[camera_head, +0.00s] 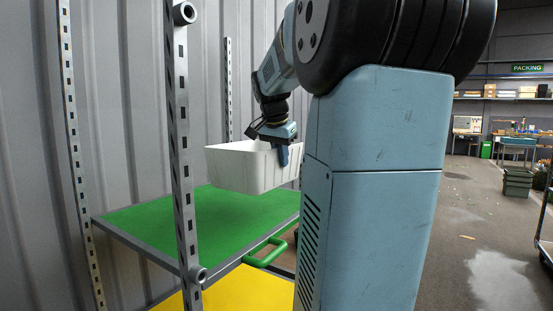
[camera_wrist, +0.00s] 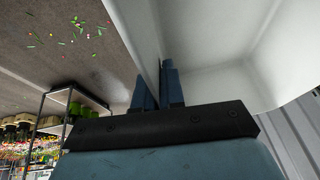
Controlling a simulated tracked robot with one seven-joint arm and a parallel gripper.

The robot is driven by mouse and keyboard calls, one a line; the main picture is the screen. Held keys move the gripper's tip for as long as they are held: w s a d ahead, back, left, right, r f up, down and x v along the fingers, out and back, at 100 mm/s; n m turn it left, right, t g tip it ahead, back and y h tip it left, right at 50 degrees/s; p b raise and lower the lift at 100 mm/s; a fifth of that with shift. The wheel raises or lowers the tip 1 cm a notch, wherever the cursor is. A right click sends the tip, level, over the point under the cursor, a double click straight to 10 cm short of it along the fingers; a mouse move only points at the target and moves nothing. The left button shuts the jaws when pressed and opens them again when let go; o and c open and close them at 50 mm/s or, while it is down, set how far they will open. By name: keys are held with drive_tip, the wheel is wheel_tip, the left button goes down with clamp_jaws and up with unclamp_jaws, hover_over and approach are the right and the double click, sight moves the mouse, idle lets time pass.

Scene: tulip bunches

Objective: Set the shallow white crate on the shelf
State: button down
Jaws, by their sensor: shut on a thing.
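The shallow white crate (camera_head: 240,168) hangs above the green shelf (camera_head: 150,222) in the head view. A gap shows between the crate's underside and the shelf surface. My gripper (camera_head: 282,150) is shut on the crate's near wall at its right part. In the wrist view my gripper (camera_wrist: 158,92) has one finger on each side of the white crate wall (camera_wrist: 136,35), and the crate's inside (camera_wrist: 215,60) looks empty where it shows. My arm column hides the crate's right end and the right part of the shelf.
A corrugated wall (camera_head: 110,100) is behind. Floor (camera_head: 480,220) is open at right.

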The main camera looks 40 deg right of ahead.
drive_tip(key=s+d, duration=0.3)
drive_tip(key=s, duration=0.5)
drive_tip(key=shift+s, duration=0.25)
idle(0.4)
drive_tip(key=s+d, duration=0.3)
drive_tip(key=s, duration=0.5)
drive_tip(key=shift+s, duration=0.25)
drive_tip(key=shift+d, duration=0.1)
idle(0.4)
drive_tip(key=s+d, duration=0.3)
drive_tip(key=s, duration=0.5)
drive_tip(key=shift+s, duration=0.3)
idle(0.3)
